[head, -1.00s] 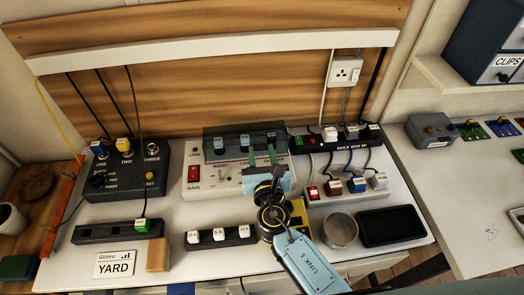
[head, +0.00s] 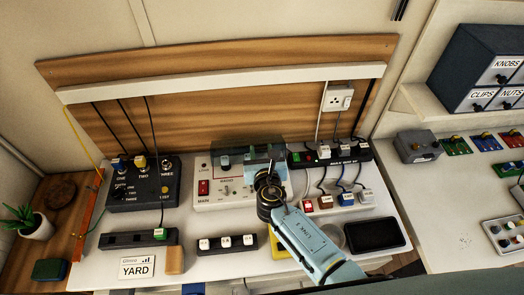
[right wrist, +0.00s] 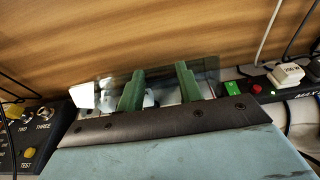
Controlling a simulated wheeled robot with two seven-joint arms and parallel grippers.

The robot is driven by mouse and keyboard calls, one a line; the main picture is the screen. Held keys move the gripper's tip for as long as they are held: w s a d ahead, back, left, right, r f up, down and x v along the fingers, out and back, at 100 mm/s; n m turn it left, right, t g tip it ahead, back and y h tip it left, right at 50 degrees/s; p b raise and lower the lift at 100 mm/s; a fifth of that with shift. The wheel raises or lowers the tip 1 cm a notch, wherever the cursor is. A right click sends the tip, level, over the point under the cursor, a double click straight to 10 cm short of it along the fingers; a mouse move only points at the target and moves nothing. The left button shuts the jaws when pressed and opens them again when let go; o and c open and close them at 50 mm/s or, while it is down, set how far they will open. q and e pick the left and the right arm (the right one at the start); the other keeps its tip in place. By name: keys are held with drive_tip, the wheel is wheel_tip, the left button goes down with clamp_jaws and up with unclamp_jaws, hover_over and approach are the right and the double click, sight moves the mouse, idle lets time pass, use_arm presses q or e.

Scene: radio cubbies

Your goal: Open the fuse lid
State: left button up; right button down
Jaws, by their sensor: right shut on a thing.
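The fuse lid (head: 236,145) is a dark see-through cover along the back of the white radio unit (head: 204,168). It also shows as a tinted panel in the right wrist view (right wrist: 205,72), with pale parts behind it. My right gripper (head: 264,152) is at the lid's right half, shut on the lid. In the right wrist view its two green fingers (right wrist: 160,75) reach up against the panel, one on each side of its middle. The exact contact is hard to see, and in the head view the gripper's pale blue body hides the fingertips. My left gripper is not in view.
A dark switch box (head: 143,190) stands left of the radio unit. A power strip (head: 330,154) with several plugs and cables lies close on the right. A row of white-capped blocks (head: 227,243) and a black tray (head: 374,235) lie in front.

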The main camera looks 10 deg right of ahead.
drive_tip(key=shift+w+r, duration=0.55)
drive_tip(key=shift+r, duration=0.15)
drive_tip(key=c, duration=1.3)
unclamp_jaws()
drive_tip(key=o, duration=0.4)
drive_tip(key=shift+s+f, duration=0.15)
drive_tip(key=shift+f, duration=0.1)
drive_tip(key=p+v, duration=0.2)
drive_tip(key=v, duration=1.1)
drive_tip(key=shift+s, duration=0.2)
